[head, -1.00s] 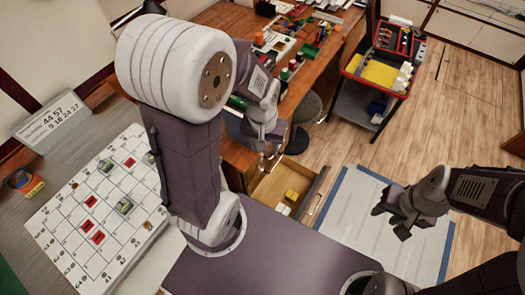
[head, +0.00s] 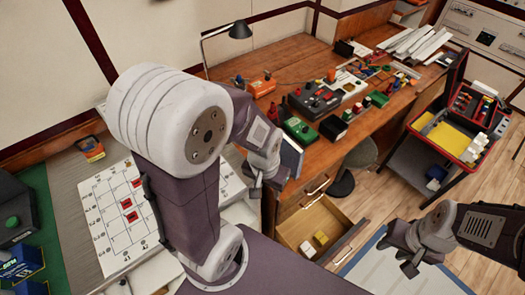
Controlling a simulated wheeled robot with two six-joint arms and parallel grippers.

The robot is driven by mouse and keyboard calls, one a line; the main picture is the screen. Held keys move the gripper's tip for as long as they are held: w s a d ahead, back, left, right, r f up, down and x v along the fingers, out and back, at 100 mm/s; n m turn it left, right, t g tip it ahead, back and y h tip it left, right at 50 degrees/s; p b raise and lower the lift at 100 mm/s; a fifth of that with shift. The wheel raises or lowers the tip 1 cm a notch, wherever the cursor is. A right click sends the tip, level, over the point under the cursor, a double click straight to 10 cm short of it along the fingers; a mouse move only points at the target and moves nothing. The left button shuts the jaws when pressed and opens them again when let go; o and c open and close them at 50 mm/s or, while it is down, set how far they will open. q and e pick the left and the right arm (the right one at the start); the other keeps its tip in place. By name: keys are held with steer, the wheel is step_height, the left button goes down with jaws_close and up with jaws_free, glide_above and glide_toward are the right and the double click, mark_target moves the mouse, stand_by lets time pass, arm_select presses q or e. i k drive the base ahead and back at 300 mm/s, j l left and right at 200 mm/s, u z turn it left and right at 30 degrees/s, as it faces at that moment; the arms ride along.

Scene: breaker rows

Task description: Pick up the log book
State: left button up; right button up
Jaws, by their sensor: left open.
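I cannot pick out a log book for certain. A flat blue-grey thing (head: 291,157) at the near edge of the wooden desk may be it; my left gripper partly hides it. My left gripper (head: 268,186) is open, pointing down beside the desk's near edge, close to this thing in the picture. Whether they touch is hard to tell.
The wooden desk (head: 290,85) holds a lamp (head: 238,31), a green device (head: 300,131) and several small parts. An open drawer (head: 330,222) juts out below it. A white grid board (head: 108,222) lies left, and a red-rimmed cart (head: 462,152) stands right.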

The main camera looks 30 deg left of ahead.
mark_target(292, 156)
steer(key=u, duration=0.7)
steer(key=l+z, duration=0.55)
steer(key=z, duration=0.15)
steer(key=k, duration=0.05)
